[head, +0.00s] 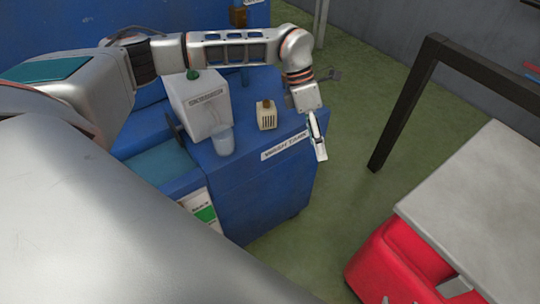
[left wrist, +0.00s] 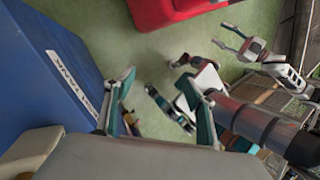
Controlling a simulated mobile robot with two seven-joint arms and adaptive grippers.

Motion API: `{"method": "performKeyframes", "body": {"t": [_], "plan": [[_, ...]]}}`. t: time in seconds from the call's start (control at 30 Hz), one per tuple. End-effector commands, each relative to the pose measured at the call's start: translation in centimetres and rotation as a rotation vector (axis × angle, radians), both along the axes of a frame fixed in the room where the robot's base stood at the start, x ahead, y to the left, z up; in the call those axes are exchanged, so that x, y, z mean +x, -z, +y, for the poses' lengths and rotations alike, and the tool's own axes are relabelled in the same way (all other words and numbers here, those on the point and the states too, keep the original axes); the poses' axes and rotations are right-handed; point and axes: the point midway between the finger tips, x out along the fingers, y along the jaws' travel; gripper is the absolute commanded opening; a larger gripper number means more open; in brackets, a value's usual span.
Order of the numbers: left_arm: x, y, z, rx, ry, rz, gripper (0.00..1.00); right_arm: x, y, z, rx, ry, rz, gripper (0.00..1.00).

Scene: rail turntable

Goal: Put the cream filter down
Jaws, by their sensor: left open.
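The cream filter (head: 267,115), a small cream block with dark slots and a brown knob on top, stands upright on the blue wash tank (head: 246,168). My left gripper (head: 317,138) is open and empty, beyond the tank's right edge, apart from the filter and pointing down. In the left wrist view my left gripper's fingers (left wrist: 163,108) are spread with nothing between them. A cream shape at that view's lower left edge may be the filter.
A white skimmer box (head: 200,103) with a green knob and a clear cup (head: 223,140) stand left of the filter. A grey-topped red unit (head: 480,190) and a dark frame (head: 405,105) stand at right.

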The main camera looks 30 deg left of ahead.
Motion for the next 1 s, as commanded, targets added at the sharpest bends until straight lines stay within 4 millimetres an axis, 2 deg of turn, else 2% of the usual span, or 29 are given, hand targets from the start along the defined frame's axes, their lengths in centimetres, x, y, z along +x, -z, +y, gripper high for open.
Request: {"method": "performKeyframes", "body": {"t": [0.03,0.1,0.2,0.33,0.4,0.5,0.63,0.77,0.87,0.97,1.0], "plan": [[-1.9,1.1,-3.8,-0.105,0.003,0.041,0.55,0.0,0.0,0.0,0.0,0.0,0.001,0.44],[-4.0,1.3,-8.4,-0.25,-0.015,0.092,0.55,-0.1,0.1,0.0,-0.001,0.0,0.002,0.44],[-6.6,0.6,-14.2,-0.455,-0.072,0.176,0.55,-0.1,0.1,0.0,-0.001,0.0,0.003,0.44],[-9.0,-1.6,-19.8,-0.711,-0.197,0.303,0.55,-0.1,0.2,0.0,-0.001,0.0,0.004,0.44],[-9.5,-3.0,-21.8,-0.841,-0.288,0.379,0.55,-0.1,0.2,0.0,-0.001,0.0,0.004,0.44],[-9.4,-4.9,-23.5,-1.013,-0.443,0.493,0.55,-0.1,0.2,0.0,-0.001,0.0,0.004,0.44],[-8.1,-6.2,-23.5,-1.206,-0.69,0.655,0.55,-0.1,0.2,0.0,-0.001,0.0,0.004,0.44],[-6.0,-5.3,-21.2,-1.358,-0.982,0.817,0.55,-0.1,0.2,0.0,-0.001,0.0,0.004,0.44],[-4.8,-2.9,-18.3,-1.443,-1.231,0.946,0.55,-0.1,0.1,0.0,-0.001,0.0,0.003,0.44],[-4.4,0.9,-14.7,-1.496,-1.5,1.069,0.55,-0.1,0.1,0.0,-0.001,0.0,0.003,0.44],[-4.7,2.8,-13.1,-1.508,-1.612,1.118,0.55,-0.1,0.1,0.0,-0.001,0.0,0.002,0.44]]}}
